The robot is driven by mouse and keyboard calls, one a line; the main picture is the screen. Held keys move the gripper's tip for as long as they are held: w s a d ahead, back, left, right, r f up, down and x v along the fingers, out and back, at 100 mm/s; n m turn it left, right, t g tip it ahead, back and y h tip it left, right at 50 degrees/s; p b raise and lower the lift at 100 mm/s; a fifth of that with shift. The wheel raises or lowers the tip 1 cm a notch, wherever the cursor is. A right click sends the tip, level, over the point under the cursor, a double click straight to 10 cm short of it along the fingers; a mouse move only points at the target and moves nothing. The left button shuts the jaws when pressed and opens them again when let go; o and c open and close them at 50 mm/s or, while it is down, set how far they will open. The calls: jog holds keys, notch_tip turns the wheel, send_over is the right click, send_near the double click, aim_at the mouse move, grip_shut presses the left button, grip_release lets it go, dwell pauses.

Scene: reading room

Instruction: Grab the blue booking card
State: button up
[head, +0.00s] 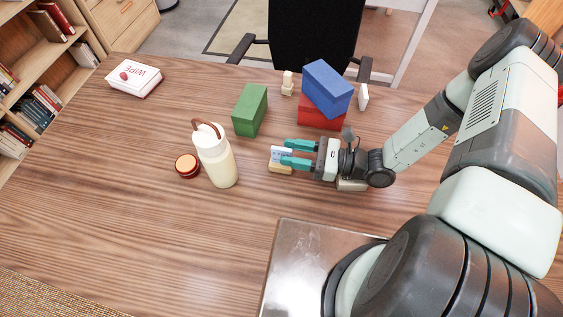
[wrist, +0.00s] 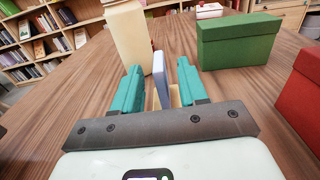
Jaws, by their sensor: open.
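The blue booking card (head: 277,154) stands upright in a small wooden holder (head: 280,169) near the middle of the table. In the wrist view the card (wrist: 160,77) shows nearly edge-on, pale blue, between my two teal fingers. My gripper (head: 286,153) is open, its fingers on either side of the card. In the wrist view a gap shows beside each finger of my gripper (wrist: 160,72), so the card looks untouched. The card's lower part and the holder are partly hidden by the gripper.
A cream bottle (head: 218,160) and a red-rimmed round tin (head: 187,165) stand left of the card. A green box (head: 250,110) is behind it. A blue box (head: 327,88) rests on a red box (head: 320,115) behind my wrist. A wipes box (head: 135,80) lies far left.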

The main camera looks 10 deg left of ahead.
aim_at(275, 160)
jog(key=a, duration=0.5)
jog(key=shift+c, duration=0.4)
grip_shut()
